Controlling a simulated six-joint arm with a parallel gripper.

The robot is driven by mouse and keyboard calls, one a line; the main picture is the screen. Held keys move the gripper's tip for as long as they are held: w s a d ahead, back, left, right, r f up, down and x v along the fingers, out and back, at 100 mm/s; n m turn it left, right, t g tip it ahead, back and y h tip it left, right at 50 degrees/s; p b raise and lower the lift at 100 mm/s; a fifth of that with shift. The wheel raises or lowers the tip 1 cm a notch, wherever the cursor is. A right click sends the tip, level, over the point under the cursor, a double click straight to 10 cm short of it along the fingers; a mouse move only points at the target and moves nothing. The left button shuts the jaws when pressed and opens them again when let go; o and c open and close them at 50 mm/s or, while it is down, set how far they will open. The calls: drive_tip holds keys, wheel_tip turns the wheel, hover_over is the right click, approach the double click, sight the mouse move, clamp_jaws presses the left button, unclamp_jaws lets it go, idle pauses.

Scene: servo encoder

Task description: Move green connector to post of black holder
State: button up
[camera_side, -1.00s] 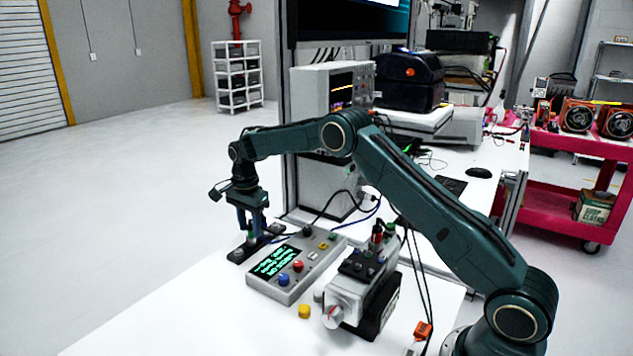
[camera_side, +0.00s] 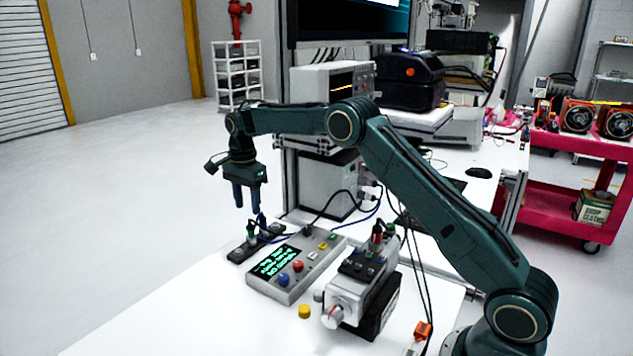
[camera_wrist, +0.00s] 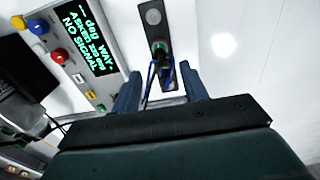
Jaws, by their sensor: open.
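The green connector (camera_side: 251,237) stands upright on the black holder (camera_side: 237,255), and a blue cable loops from it. In the wrist view the connector (camera_wrist: 160,49) sits on the holder (camera_wrist: 166,24), beside a round silver fitting; the post under it is hidden. My gripper (camera_side: 247,208) is open and empty, above the connector and clear of it. In the wrist view its two fingers (camera_wrist: 160,72) lie apart on either side of the cable.
A grey box with a lit green-text screen (camera_side: 278,262) and coloured buttons lies just right of the holder. A servo unit (camera_side: 352,292) stands farther right. A yellow cap (camera_side: 304,311) lies in front. The white table (camera_side: 190,315) is clear at front left.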

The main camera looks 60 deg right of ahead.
wheel_tip(320, 180, up, 7)
idle(0.4)
drive_tip(key=s+a+r+n+t, duration=0.1)
drive_tip(key=s+a+r+n, duration=0.25)
drive_tip(key=s+r, duration=0.45)
drive_tip(key=s+a+r+n+t, duration=0.2)
drive_tip(key=s+r+n, duration=0.35)
drive_tip(key=s, duration=0.55)
drive_tip(key=s+a+f+n+t, duration=0.1)
drive_tip(key=s+f+n, duration=0.2)
drive_tip(key=s, duration=0.9)
drive_tip(key=s+a+f+n+t, duration=0.1)
drive_tip(key=s+f+n, duration=0.3)
drive_tip(key=s, duration=0.8)
drive_tip(key=shift+a+n+t, duration=0.25)
drive_tip(key=shift+n+t, duration=0.05)
drive_tip(key=shift+n, duration=0.7)
